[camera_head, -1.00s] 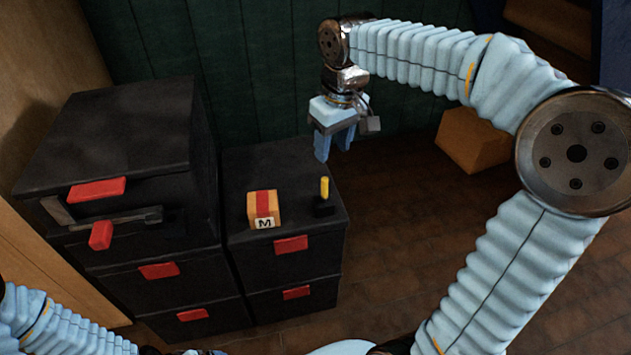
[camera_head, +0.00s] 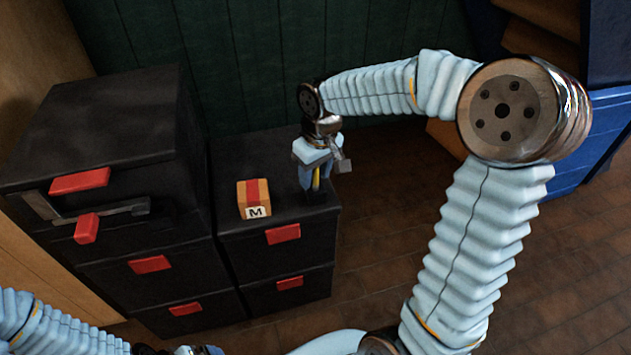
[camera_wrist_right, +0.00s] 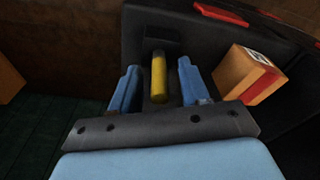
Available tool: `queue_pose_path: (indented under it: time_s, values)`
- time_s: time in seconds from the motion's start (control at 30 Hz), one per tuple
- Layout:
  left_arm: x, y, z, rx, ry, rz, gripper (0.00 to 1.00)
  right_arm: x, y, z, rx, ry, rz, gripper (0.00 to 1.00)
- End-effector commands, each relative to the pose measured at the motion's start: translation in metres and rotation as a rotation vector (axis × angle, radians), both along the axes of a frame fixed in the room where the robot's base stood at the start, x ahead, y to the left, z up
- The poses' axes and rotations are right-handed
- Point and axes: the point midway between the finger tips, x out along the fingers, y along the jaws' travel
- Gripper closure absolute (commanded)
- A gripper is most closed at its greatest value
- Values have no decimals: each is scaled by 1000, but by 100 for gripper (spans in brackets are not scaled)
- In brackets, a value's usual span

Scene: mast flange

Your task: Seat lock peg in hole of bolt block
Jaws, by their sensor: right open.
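A yellow peg (camera_head: 316,180), which I take as the lock peg, stands upright in a small black holder on the low black cabinet. In the right wrist view the peg (camera_wrist_right: 158,78) is between the two blue fingers of my right gripper (camera_wrist_right: 154,88), with gaps on both sides. My right gripper (camera_head: 315,186) is open and points down around the peg. A grey bolt bar (camera_head: 110,212) with a red handle (camera_head: 87,228) crosses the front of the taller black cabinet. I cannot make out the bolt block's hole. Only part of my left gripper (camera_head: 195,351) shows at the bottom edge; its fingers are hidden.
An orange box with a red stripe and an M label (camera_head: 254,198) sits left of the peg on the low cabinet (camera_head: 235,155). The taller cabinet (camera_head: 100,115) rises to the left, with red drawer handles. A dark green wall stands close behind.

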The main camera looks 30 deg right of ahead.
Motion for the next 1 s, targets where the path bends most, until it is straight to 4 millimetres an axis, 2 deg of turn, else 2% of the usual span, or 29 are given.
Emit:
queue_pose_path:
  time_s: [0.13, 0.17, 0.43, 0.8, 1.0]
  values:
    - [0, 0, 0, 0, 0, 0, 0, 0, 0, 0, 0, 0, 0, 54]
    - [0, 0, 0, 0, 0, 0, 0, 0, 0, 0, 0, 0, 0, 57]
    - [0, 0, 0, 0, 0, 0, 0, 0, 0, 1, 0, 0, 0, 99]
    - [0, 0, 0, 0, 0, 0, 0, 0, 0, 2, 0, -1, 1, 100]
    - [0, -1, 3, -1, 0, -1, 0, 1, 0, 19, -1, -3, 2, 100]
